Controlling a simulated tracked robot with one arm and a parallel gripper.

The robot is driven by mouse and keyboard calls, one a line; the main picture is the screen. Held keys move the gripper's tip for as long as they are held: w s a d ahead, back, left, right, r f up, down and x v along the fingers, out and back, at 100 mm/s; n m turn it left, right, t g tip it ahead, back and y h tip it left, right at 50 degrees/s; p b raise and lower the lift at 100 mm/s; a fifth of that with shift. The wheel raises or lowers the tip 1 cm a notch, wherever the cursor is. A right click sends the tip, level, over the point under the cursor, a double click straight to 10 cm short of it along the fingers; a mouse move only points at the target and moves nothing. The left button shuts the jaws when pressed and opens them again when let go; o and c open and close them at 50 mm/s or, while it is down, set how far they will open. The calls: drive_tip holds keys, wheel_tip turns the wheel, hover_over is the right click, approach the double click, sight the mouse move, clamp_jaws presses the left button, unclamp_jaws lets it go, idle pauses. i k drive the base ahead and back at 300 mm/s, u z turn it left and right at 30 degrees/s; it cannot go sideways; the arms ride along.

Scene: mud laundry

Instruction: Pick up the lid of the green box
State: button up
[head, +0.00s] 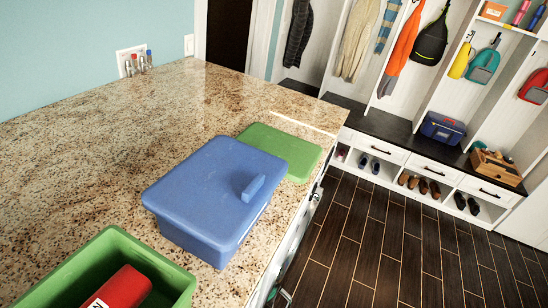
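The green box (150,256) stands open on the granite counter at the bottom left, cut off by the picture's lower edge. A red object with white lettering (121,288) lies inside it. A flat green lid (302,155) lies on the counter behind the blue box, near the counter's right edge. The blue box (220,190) has its blue lid on, with a raised handle, and hides the near left part of the green lid. My gripper is not in view.
The granite counter (100,135) is clear to the left of the boxes. The counter's right edge drops to a dark wood floor (365,240). A bench (395,128) with cubbies stands beyond.

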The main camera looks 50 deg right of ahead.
sight(303, 156)
drive_tip(key=z, duration=0.05)
drive_tip(key=k, duration=0.4)
drive_tip(key=z, duration=2.6)
drive_tip(key=i, duration=2)
drive_tip(key=u, duration=2.85)
